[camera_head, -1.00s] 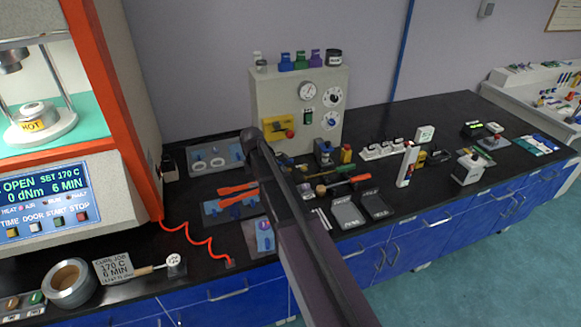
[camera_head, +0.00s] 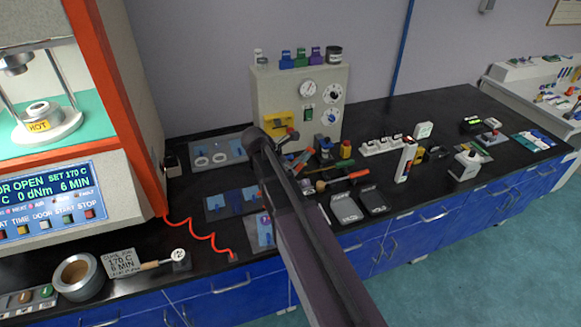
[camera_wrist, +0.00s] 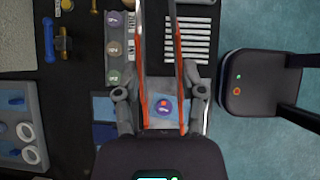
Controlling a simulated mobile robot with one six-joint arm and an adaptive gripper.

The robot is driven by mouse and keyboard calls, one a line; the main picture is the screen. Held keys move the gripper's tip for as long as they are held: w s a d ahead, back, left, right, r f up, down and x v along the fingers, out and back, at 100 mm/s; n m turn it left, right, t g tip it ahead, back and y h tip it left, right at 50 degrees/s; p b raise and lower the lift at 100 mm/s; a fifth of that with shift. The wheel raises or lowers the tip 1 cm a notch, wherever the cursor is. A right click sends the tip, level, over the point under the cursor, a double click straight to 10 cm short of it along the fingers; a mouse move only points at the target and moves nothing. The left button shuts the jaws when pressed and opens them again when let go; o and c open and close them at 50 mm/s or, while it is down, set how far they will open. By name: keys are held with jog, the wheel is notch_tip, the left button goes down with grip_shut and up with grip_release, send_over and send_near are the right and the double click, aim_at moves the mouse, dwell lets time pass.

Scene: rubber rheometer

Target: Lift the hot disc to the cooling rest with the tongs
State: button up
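My gripper (camera_wrist: 160,112) is shut on the orange-edged tongs (camera_wrist: 141,60) in the wrist view. Their two long arms stand apart and point away from the gripper. In the head view my arm hides most of the gripper and tongs. A pale round disc-like piece (camera_head: 40,108) with a yellow tag (camera_head: 39,126) sits on the lower platen inside the open machine, well to the left of my arm. I cannot tell the hot disc from the platen parts. I cannot surely pick out the cooling rest.
The orange-framed machine (camera_head: 117,110) stands at the left; its display reads door open. A coiled red cable (camera_head: 197,237), a brown-filled pot (camera_head: 77,276) and a sign (camera_head: 123,262) lie before it. A grey control box (camera_head: 270,92) stands behind my arm. A tray with white rings (camera_head: 236,150) lies beside it.

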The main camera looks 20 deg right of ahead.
jog(key=shift+f, duration=0.15)
notch_tip(320, 180, down, 10)
jog(key=b, duration=1)
dwell(0.3)
dwell(0.3)
grip_shut()
notch_tip(320, 180, up, 12)
jog(key=p, duration=1.2)
jog(key=shift+r, duration=0.2)
jog(key=shift+a, duration=0.1)
